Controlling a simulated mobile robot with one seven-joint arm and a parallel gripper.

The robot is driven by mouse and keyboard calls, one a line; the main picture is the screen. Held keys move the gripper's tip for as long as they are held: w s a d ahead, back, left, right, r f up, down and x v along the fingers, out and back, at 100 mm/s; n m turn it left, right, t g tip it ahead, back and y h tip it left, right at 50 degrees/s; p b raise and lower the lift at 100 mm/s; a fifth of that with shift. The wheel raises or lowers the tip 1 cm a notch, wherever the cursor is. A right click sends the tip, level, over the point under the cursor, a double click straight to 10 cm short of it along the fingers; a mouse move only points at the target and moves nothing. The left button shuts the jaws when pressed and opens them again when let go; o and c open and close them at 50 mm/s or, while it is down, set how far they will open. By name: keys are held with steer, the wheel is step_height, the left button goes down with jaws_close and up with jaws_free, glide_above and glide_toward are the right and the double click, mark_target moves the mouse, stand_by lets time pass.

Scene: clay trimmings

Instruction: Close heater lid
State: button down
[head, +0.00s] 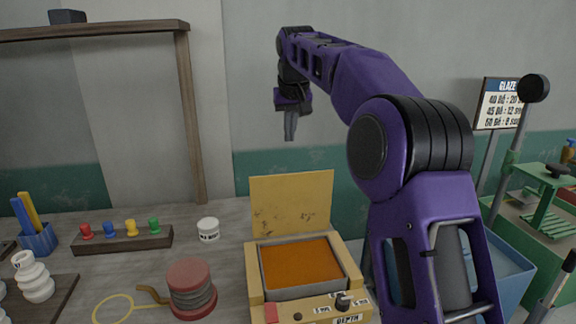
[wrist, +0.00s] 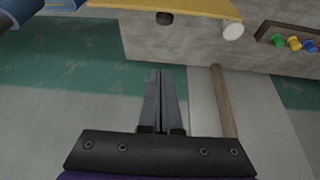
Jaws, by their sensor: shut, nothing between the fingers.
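The heater (head: 300,290) is a yellow box with an orange bed inside, on the bench in the head view. Its yellow lid (head: 290,203) stands open, raised upright at the back edge. The back of the lid shows as a yellow panel (wrist: 185,7) at the top of the wrist view. My gripper (head: 289,138) is in the air above and behind the lid, apart from it. Its fingers (wrist: 160,75) point down and are shut with nothing between them. The front of the heater has a black knob and a red part.
A white jar (head: 208,229) stands left of the heater, and a red spool (head: 190,288) is at its front left. A rack of coloured pegs (head: 124,238) lies farther left. A blue bin (head: 508,270) is at the right. The wall is close behind the bench.

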steer(key=d+x, duration=0.1)
steer(key=x, duration=1)
steer(key=s+b, duration=0.2)
steer(key=s, duration=0.2)
steer(key=shift+s+a+r, duration=0.1)
steer(key=shift+s+a, duration=0.05)
